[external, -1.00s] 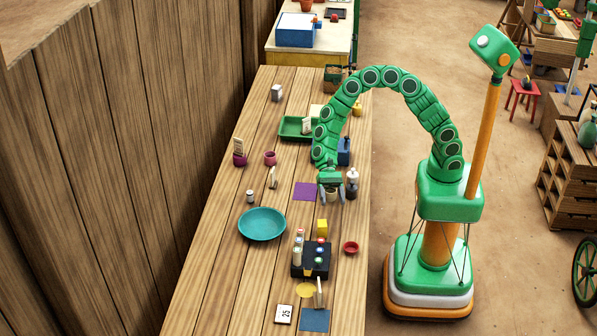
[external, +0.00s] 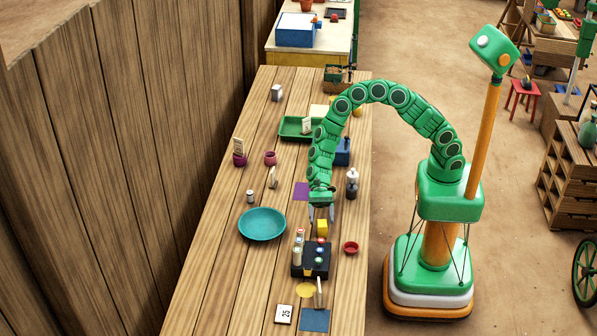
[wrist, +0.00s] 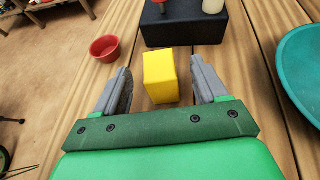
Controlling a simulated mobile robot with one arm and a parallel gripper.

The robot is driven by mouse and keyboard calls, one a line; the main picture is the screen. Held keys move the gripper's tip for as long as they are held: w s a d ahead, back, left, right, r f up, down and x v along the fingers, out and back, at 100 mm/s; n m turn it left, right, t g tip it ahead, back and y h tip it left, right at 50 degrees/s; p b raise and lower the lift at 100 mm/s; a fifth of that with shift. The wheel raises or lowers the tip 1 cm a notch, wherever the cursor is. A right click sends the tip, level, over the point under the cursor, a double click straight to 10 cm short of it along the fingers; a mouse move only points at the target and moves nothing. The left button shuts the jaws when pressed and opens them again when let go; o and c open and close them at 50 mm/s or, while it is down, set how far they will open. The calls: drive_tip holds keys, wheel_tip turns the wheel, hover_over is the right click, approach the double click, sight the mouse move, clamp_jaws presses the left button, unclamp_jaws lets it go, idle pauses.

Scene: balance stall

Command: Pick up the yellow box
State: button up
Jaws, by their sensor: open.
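The yellow box (external: 322,228) stands on the wooden table just behind the black block that holds bottles. In the wrist view the yellow box (wrist: 160,77) stands ahead of and between my two grey fingers, with a gap on each side. My gripper (external: 321,213) is open and empty, pointing down beside the box on its far side. In the wrist view my gripper (wrist: 164,92) has its fingers apart, and neither is seen touching the box.
The black block (external: 310,262) with several small bottles stands close to the box. A red bowl (external: 351,247) is to its right and a teal plate (external: 262,224) to its left. A purple mat (external: 301,191) lies behind my gripper.

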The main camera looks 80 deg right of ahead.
sight(323, 230)
drive_tip(key=shift+x, duration=2.5)
drive_tip(key=shift+c, duration=0.3)
drive_tip(key=c, duration=1)
